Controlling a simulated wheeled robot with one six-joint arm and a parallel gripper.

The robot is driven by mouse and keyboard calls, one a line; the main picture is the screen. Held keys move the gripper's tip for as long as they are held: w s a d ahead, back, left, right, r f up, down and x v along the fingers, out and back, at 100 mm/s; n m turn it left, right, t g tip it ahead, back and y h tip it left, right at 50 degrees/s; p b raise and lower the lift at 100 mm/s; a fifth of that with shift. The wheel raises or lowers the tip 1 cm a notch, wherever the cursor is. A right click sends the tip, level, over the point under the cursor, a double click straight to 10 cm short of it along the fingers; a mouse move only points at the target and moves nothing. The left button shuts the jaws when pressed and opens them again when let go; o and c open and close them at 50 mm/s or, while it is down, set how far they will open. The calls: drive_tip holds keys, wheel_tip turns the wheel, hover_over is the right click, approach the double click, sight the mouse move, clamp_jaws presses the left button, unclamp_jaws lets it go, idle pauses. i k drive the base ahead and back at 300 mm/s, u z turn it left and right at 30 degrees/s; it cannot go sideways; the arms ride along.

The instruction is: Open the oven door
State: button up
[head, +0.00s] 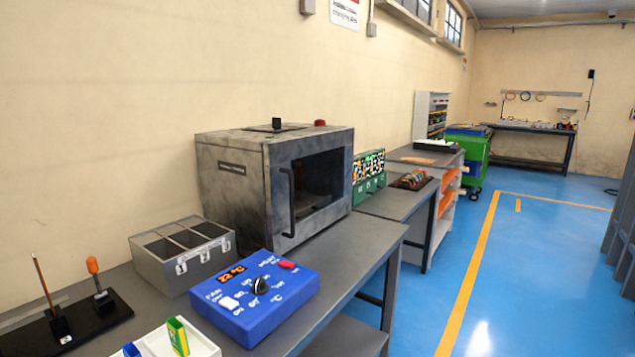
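The oven (232,188) is a scuffed grey metal box on the grey workbench, against the wall. Its door (318,190) faces right, with a dark window in a grey frame. A black vertical bar handle (289,203) is on the door's near edge. The door looks closed, flush with the oven's front. My gripper is not in view, and nothing touches the handle.
A blue control box (256,297) with a black knob sits on the workbench (362,243) in front of the oven. A metal case (183,256) stands left of it. A white tray (185,345) is nearest. Blue floor (515,280) right of the bench is clear.

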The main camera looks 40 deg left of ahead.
sight(284, 232)
drive_tip(key=u, duration=0.25)
drive_tip(key=i, duration=0.7)
drive_tip(key=u, duration=1.2)
drive_tip(key=i, duration=0.55)
drive_tip(key=u, duration=0.6)
